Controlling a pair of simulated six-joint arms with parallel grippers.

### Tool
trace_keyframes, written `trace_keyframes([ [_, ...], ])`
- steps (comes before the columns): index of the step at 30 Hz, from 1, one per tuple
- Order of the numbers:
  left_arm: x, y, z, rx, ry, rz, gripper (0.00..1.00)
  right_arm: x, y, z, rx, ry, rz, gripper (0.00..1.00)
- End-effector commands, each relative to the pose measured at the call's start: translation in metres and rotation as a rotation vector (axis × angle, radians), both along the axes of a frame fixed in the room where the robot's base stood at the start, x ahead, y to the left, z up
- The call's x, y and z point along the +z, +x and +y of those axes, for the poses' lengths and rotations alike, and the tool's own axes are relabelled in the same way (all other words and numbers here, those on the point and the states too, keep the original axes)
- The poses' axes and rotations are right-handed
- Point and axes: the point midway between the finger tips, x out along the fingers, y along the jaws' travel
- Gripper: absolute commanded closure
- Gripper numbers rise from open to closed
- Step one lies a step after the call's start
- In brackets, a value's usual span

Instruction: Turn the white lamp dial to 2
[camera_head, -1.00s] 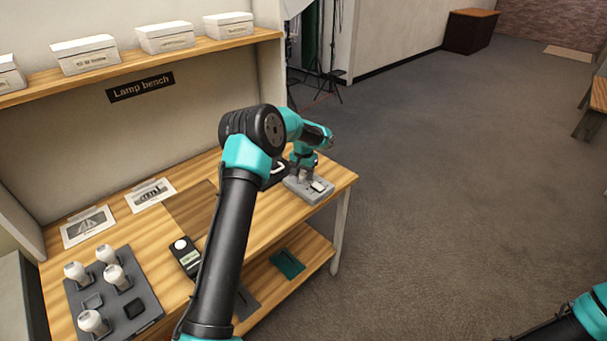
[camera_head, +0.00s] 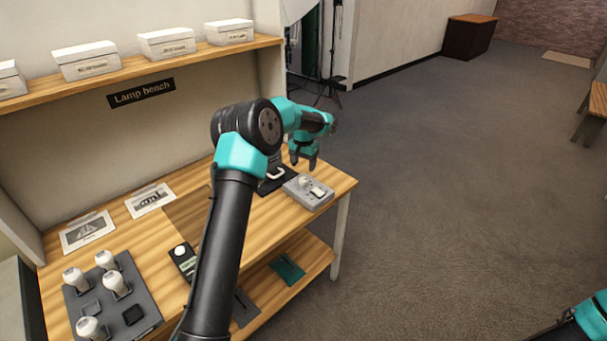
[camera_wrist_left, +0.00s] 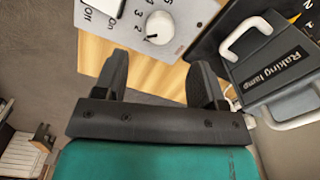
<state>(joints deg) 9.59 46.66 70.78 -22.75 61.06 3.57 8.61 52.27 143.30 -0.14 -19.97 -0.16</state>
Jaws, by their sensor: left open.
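The white dial (camera_head: 304,181) sits on a grey control box (camera_head: 316,201) at the bench's right end. In the left wrist view the dial (camera_wrist_left: 160,26) shows printed numbers around it. A small dark mark on its rim faces the lower left, near the 2; its exact setting is hard to read. My left gripper (camera_head: 303,164) is open and empty, just above and behind the box, apart from the dial. Its two fingers (camera_wrist_left: 160,70) show below the dial in the wrist view. My right gripper is outside the frames.
A white On/Off rocker (camera_wrist_left: 104,6) is beside the dial. The raking lamp (camera_wrist_left: 270,62), with pale handles, stands close to my left fingers. Several white bulbs stand in a dark tray (camera_head: 148,318) at the bench's left. Floor right of the bench is clear.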

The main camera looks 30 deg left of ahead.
Motion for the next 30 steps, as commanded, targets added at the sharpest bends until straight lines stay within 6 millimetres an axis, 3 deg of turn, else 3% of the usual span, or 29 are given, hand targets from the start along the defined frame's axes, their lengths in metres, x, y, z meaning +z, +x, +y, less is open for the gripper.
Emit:
trace_keyframes([
  [9, 0.063, 0.000, 0.000, 0.001, 0.000, -0.003, 0.36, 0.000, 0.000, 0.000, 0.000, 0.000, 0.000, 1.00],
  [15, 0.092, 0.000, 0.000, 0.000, 0.000, -0.002, 0.36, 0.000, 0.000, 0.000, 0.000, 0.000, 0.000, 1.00],
  [30, 0.101, 0.000, 0.000, 0.000, 0.000, 0.000, 0.36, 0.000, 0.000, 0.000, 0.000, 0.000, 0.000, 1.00],
])
